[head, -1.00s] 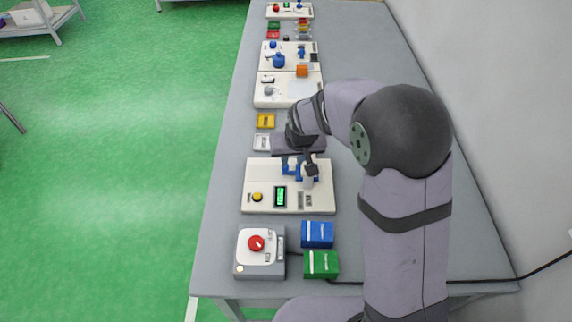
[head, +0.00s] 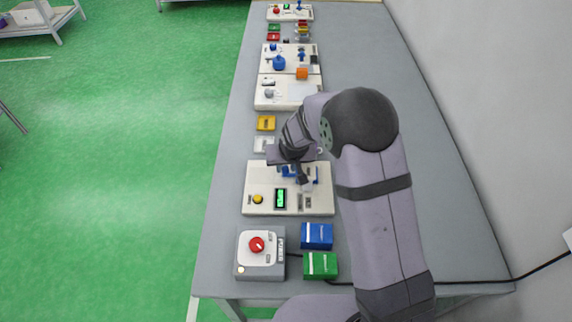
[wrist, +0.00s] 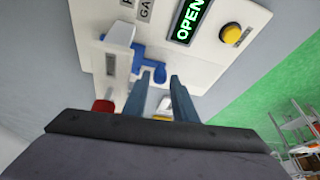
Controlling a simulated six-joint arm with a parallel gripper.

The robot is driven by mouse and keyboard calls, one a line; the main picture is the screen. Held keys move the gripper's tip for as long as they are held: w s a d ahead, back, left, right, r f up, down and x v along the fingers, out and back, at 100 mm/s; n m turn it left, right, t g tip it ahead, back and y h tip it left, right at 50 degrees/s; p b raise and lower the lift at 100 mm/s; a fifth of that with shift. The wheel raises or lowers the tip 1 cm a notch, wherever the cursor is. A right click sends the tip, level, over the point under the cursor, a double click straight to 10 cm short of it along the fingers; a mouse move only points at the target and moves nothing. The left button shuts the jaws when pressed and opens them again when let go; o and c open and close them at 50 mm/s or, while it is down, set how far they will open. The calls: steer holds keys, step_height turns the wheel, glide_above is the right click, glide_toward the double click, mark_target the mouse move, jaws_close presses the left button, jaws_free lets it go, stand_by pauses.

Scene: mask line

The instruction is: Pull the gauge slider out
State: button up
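The cream panel (head: 262,178) carries a yellow button (head: 258,199), a green display (head: 280,199) and blue parts (head: 288,171). In the wrist view the display (wrist: 188,18) reads OPEN. A white block (wrist: 118,50) stands on the panel beside a label starting "GA", and a red piece (wrist: 103,106) shows at its lower end. I cannot tell for sure which part is the gauge slider. My gripper (wrist: 161,86) points at the panel, its two fingers apart and nothing seen held between them. A blue fixture (wrist: 148,64) lies just beyond the fingertips. In the head view my gripper (head: 303,180) hides part of the panel.
A red-button box (head: 257,244) stands in front of the panel, with blue (head: 317,236) and green (head: 320,265) blocks to its right. White (head: 263,144) and yellow (head: 266,123) pieces lie behind the panel.

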steer(key=shift+w+f, duration=0.2)
steer(key=shift+f, duration=0.3)
steer(key=shift+c, duration=0.3)
jaws_close()
steer(key=shift+a, duration=0.35)
steer(key=a+b, duration=0.5)
steer(key=a, duration=0.5)
steer(key=shift+a+f, duration=0.1)
steer(key=shift+a, duration=0.3)
steer(key=shift+r, duration=0.2)
